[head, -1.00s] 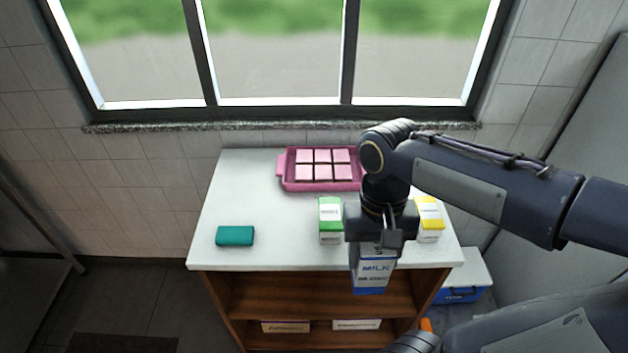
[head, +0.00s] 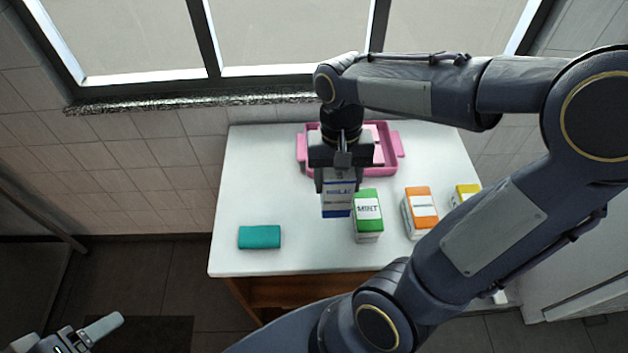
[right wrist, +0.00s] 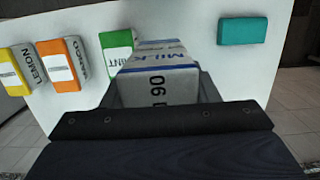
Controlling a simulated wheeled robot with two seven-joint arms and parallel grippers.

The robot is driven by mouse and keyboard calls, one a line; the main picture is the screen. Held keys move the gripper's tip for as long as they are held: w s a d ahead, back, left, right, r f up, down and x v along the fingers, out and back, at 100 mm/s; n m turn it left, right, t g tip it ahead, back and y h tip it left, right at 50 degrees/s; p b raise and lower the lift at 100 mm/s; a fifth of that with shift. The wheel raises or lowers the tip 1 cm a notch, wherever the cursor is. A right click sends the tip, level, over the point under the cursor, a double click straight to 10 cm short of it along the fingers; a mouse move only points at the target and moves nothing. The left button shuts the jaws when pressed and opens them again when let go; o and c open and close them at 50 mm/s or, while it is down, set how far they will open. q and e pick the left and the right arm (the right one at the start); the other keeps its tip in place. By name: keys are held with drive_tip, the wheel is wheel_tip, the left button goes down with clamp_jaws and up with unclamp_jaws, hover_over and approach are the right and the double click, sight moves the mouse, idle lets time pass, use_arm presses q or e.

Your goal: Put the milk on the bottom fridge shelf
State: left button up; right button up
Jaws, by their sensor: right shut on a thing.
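The milk is a white and blue carton (head: 338,196), held upright in the head view below my right gripper (head: 340,178). In the right wrist view the milk (right wrist: 160,82) fills the space between the fingers, with "MILK" in blue letters on it. My right gripper is shut on the milk, over the table's middle, just left of the green mint carton (head: 367,214). I cannot tell how high it is above the table. My left gripper (head: 92,335) shows only partly at the lower left corner, away from the table. No fridge shelf can be made out.
The white table (head: 300,258) also bears an orange carton (head: 421,212), a yellow carton (head: 464,192), a teal block (head: 259,237) and a pink tray (head: 396,150) at the back. The table's left part is mostly clear. Floor is open to the left.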

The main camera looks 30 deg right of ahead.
drive_tip(key=w+a+f+p, duration=0.1)
drive_tip(key=w+a+f, duration=0.1)
drive_tip(key=w+f, duration=0.5)
drive_tip(key=shift+w+f, duration=0.25)
drive_tip(key=shift+f, duration=1.3)
drive_tip(key=shift+f, duration=0.1)
drive_tip(key=shift+f, duration=0.15)
drive_tip(key=o, duration=1.4)
drive_tip(key=shift+c, duration=0.2)
